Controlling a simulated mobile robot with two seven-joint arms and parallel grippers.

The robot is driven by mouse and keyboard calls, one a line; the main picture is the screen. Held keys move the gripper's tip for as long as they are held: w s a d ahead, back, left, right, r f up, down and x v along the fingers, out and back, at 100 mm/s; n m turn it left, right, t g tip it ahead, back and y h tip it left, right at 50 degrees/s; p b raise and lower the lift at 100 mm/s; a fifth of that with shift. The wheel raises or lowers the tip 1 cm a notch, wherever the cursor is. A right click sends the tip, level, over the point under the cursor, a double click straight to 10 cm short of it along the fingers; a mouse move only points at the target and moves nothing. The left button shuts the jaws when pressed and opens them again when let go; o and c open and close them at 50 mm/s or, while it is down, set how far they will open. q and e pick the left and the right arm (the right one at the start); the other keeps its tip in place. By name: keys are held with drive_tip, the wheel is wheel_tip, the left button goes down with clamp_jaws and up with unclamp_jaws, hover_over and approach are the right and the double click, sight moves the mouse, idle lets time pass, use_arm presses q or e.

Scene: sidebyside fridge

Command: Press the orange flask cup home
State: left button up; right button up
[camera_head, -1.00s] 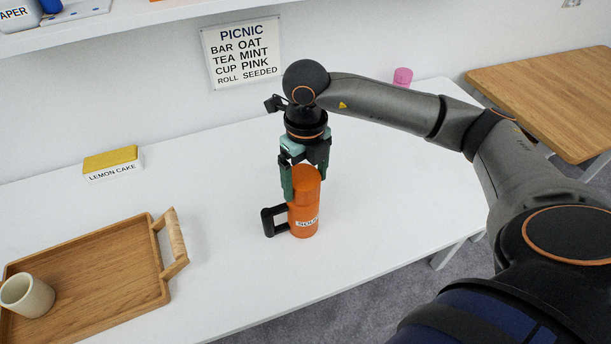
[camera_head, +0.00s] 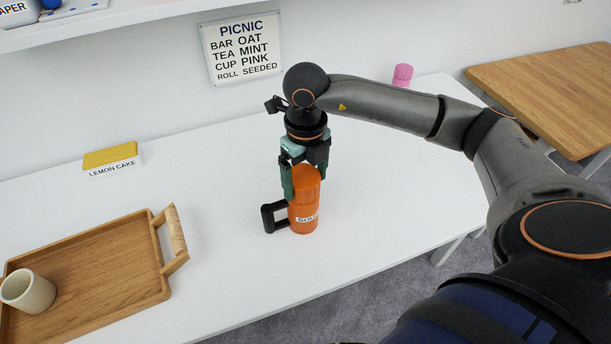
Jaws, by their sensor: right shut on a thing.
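The orange flask (camera_head: 305,217) stands upright on the white table, with a black handle on its left side and a white label on its front. Its orange cup (camera_head: 306,180) is at the top of the flask. My right gripper (camera_head: 303,180) comes down from above and is shut on the cup, with a green finger on each side of it. The seam between cup and flask is too small to judge for a gap. My left gripper is not in view.
A wooden tray (camera_head: 105,262) with a beige cup (camera_head: 27,291) lies at the left. A yellow lemon cake box (camera_head: 110,158) and a picnic sign (camera_head: 241,48) are behind. A pink cup (camera_head: 402,75) stands at the back right. The white table (camera_head: 215,215) is clear around the flask.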

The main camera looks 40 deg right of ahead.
sight(306, 179)
drive_tip(key=shift+f, duration=0.25)
drive_tip(key=o, duration=0.8)
wheel_tip(306, 179, up, 12)
drive_tip(key=shift+r, duration=0.25)
drive_tip(key=shift+s, duration=0.1)
